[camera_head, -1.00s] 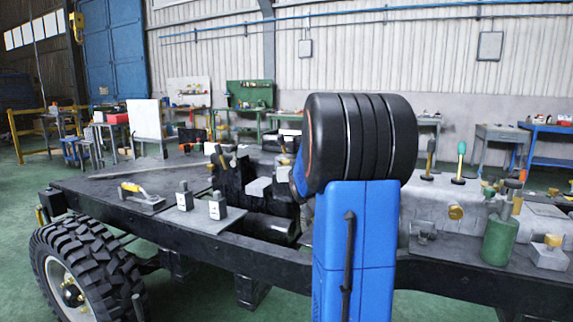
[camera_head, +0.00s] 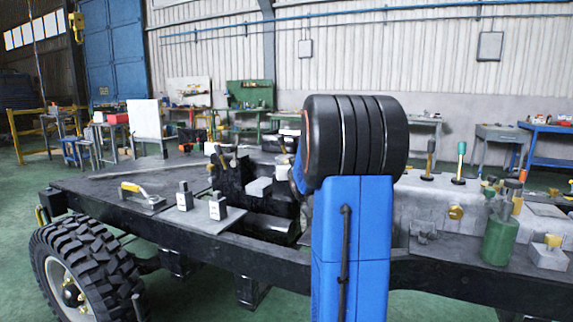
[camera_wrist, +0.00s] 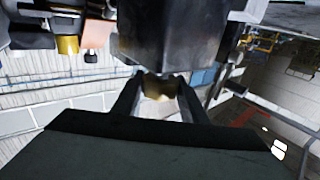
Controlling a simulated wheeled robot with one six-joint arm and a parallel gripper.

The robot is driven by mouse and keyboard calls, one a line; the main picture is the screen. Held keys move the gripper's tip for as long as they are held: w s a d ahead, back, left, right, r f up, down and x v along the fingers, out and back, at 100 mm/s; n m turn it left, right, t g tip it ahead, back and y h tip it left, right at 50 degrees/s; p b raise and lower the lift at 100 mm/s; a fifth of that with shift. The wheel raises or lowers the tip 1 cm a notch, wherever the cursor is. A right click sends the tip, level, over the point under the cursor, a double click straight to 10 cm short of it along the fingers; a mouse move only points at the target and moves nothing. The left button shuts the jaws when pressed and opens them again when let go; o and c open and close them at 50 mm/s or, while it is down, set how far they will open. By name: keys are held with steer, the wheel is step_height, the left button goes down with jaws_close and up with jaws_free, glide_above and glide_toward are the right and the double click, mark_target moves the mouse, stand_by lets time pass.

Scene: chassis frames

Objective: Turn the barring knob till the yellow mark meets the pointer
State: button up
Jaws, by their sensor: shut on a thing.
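In the wrist view my gripper (camera_wrist: 158,84) has its two dark fingers on either side of a small brass-coloured piece (camera_wrist: 160,91), and is shut on it. This looks like the barring knob. The piece sits at the end of a large dark housing (camera_wrist: 175,40), which hides part of it. I cannot make out a yellow mark or a pointer. In the head view my blue arm hides the gripper and the held piece.
A long dark chassis frame (camera_head: 130,215) with a big tyre (camera_head: 85,268) spans the view. On it are a yellow-handled tool (camera_head: 140,195), two grey blocks, a green canister (camera_head: 498,240) with tools, and a grey engine block (camera_head: 430,205) with a brass plug (camera_head: 456,212).

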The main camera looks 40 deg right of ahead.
steer(key=shift+d+r+n+t+y, duration=0.1)
steer(key=shift+r+n+t+y, duration=0.05)
steer(key=shift+n+t+y, duration=0.2)
steer(key=shift+n+y, duration=0.35)
steer(key=shift+y, duration=0.4)
steer(key=o, duration=1)
steer(key=shift+o, duration=0.2)
steer(key=shift+s, duration=0.1)
steer(key=v, duration=1.7)
steer(key=shift+f, duration=0.4)
steer(key=shift+s, duration=0.1)
